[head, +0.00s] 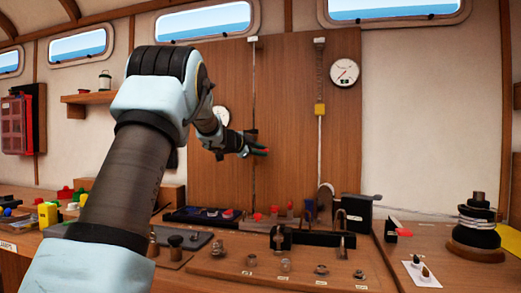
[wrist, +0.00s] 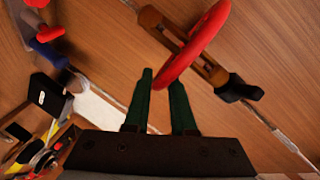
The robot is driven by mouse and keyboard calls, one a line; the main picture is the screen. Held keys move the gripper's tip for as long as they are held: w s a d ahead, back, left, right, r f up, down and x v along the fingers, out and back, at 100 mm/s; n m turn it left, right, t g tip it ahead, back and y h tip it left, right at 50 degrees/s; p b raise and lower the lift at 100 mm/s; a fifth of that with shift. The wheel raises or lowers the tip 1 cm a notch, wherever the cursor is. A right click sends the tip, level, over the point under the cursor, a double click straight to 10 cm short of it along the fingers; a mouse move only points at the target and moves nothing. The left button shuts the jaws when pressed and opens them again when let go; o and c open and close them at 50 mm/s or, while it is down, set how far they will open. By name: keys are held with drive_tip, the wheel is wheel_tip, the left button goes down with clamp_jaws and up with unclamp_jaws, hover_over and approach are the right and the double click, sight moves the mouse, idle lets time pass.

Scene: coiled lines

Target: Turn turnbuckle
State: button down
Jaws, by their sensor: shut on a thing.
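The turnbuckle (wrist: 207,68) is a brown open-bodied fitting with a black end piece, in line with a thin cord that crosses the wrist view diagonally. A red curved handle (wrist: 198,42) lies across it and runs down between my fingers. My gripper (wrist: 162,88), with dark green fingers, is shut on this red handle. In the head view my gripper (head: 262,149) is beside the left vertical line (head: 254,75) on the wooden panel, with a bit of red at its tips. The turnbuckle body is too small or hidden there to make out.
A second line with a yellow block (head: 320,109) and a white dial (head: 345,72) is on the panel to the right. Below stands a bench (head: 225,268) with several fittings. A black spool (head: 478,232) stands at the right.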

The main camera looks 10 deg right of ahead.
drive_tip(key=shift+d+f, duration=0.1)
drive_tip(key=shift+f, duration=0.5)
drive_tip(key=c, duration=1)
unclamp_jaws()
drive_tip(key=shift+o, duration=0.7)
drive_tip(key=shift+r, duration=0.2)
drive_tip(key=shift+r, duration=0.15)
drive_tip(key=b+v, duration=0.1)
drive_tip(key=v, duration=1)
